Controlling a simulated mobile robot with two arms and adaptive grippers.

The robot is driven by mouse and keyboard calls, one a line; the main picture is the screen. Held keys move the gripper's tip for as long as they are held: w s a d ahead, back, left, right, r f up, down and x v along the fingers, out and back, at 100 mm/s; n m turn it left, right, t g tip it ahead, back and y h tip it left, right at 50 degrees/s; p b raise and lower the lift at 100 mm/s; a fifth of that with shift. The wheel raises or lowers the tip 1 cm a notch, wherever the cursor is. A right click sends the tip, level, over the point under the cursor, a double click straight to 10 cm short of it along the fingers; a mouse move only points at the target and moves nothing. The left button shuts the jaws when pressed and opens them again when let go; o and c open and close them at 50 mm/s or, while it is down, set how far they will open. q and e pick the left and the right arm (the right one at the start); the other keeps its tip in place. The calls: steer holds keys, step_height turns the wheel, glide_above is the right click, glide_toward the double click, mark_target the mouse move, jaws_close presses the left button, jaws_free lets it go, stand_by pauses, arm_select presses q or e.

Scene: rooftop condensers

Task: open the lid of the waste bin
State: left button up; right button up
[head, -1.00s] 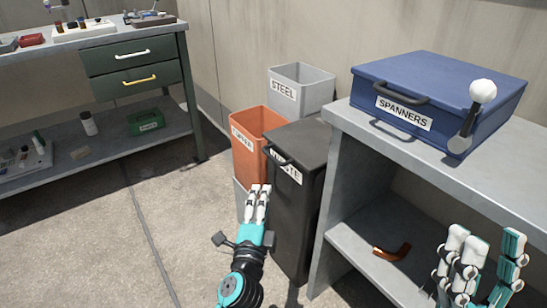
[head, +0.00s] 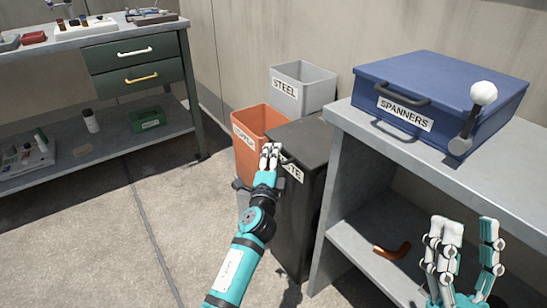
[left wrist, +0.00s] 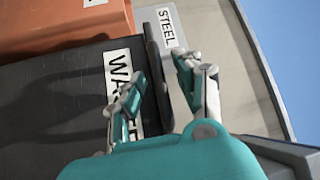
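The black waste bin (head: 295,225) stands between the orange bin and the grey bench. Its dark lid (head: 305,138) lies flat and shut. My left gripper (head: 270,150) is at the lid's front edge and covers part of the white label. In the left wrist view the dark handle bar (left wrist: 158,75) runs between the two fingers of my left gripper (left wrist: 160,80), which are apart. I cannot tell if either finger touches it. The waste label (left wrist: 123,85) shows behind one finger. My right gripper (head: 467,228) is open and empty in front of the bench.
An orange bin (head: 252,125) and a grey steel bin (head: 303,85) stand beside and behind the waste bin. A blue spanners box (head: 440,85) with a lever sits on the bench (head: 345,115). A copper elbow (head: 392,251) lies on its shelf. The floor at left is clear.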

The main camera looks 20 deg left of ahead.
arm_select(q)
jaws_close()
stand_by(0.4)
